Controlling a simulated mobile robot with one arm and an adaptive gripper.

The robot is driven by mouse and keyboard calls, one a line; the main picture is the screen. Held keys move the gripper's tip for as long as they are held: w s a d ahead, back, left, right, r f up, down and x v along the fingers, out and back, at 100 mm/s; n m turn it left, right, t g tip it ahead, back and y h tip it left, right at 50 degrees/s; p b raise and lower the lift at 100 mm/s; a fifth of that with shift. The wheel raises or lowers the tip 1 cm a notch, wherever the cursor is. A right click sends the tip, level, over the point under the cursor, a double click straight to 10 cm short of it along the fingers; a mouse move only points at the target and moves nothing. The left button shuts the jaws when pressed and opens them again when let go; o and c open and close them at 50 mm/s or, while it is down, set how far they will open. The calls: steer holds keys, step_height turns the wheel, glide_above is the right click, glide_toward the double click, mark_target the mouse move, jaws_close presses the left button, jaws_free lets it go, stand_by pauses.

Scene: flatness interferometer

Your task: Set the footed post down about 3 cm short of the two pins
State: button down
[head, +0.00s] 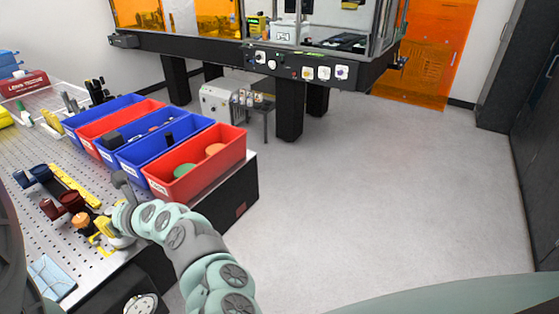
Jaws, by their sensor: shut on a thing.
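My gripper (101,234) is at the left, low over the perforated bench top, at the end of my arm. It is shut on a small piece with an orange round top (82,221), which I take to be the footed post. The foot of the post is hidden or too small to make out. I cannot tell whether it touches the bench. I cannot make out the two pins.
A dark red fixture (66,206), a dark blue fixture (36,176) and a yellow strip (76,190) are beyond my gripper. Red and blue bins (205,178) line the bench's right edge. A pale blue sheet (50,276) lies nearer. Open floor (370,190) is to the right.

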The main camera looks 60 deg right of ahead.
steer(key=shift+f, duration=0.25)
steer(key=c, duration=0.9)
jaws_free()
steer(key=shift+o, duration=0.2)
